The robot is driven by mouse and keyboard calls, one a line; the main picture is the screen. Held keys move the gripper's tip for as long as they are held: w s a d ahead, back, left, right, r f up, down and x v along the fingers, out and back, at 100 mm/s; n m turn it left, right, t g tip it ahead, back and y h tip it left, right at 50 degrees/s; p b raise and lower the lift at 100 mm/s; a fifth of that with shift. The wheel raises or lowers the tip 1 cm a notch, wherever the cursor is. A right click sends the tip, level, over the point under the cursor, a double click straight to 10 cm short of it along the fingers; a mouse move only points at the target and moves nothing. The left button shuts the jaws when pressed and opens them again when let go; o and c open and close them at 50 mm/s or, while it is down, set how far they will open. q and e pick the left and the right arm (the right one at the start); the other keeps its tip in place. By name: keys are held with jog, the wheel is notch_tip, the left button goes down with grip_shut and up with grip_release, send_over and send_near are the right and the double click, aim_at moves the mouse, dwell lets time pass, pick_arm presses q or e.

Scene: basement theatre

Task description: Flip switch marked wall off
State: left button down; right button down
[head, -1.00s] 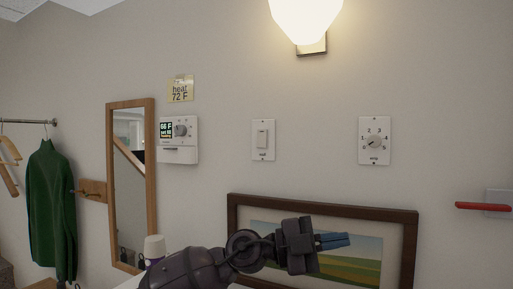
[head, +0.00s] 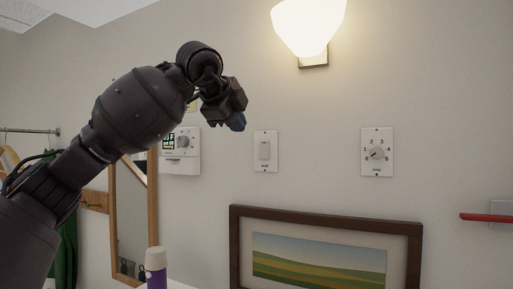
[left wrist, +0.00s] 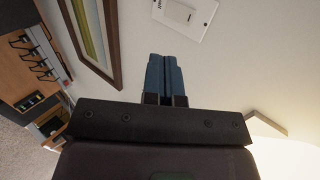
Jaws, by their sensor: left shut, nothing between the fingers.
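The white wall switch (head: 265,148) is a rocker on an upright plate with a small label under it, too blurred to read for sure. It is on the wall above the framed picture. My left gripper (head: 237,123) is up and to the left of the switch plate in the head view, pointing down and right, shut and empty. In the left wrist view its blue fingers (left wrist: 165,76) are together, and the switch plate (left wrist: 185,14) shows just beyond their tips, apart from them. My right gripper is not in view.
A lit wall lamp (head: 309,27) hangs above. A dial plate (head: 377,152) is right of the switch, and a thermostat (head: 181,150) is left. Below are a framed picture (head: 412,262) and a purple bottle (head: 156,270). A red lever (head: 487,217) is at far right.

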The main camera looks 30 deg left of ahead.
pick_arm(q)
send_near(262, 155)
notch_tip(262, 155, down, 3)
jog(key=w, duration=0.2)
jog(key=w+p, duration=0.1)
jog(key=w, duration=0.1)
jog(key=shift+f, duration=0.25)
jog(key=shift+w+f+p, duration=0.1)
jog(key=shift+w+p, duration=0.25)
jog(key=shift+w, duration=0.25)
jog(key=shift+w+a+f, duration=0.1)
jog(key=shift+w+f, duration=0.05)
jog(key=shift+w, duration=0.15)
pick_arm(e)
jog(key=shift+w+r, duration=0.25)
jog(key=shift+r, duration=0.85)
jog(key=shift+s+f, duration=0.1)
pick_arm(q)
jog(key=b, duration=0.2)
jog(key=f+t+b, duration=0.1)
jog(key=shift+w+t+b, duration=0.2)
jog(key=shift+t+b, duration=0.1)
jog(key=shift+b, duration=0.05)
jog(key=shift+r, duration=0.15)
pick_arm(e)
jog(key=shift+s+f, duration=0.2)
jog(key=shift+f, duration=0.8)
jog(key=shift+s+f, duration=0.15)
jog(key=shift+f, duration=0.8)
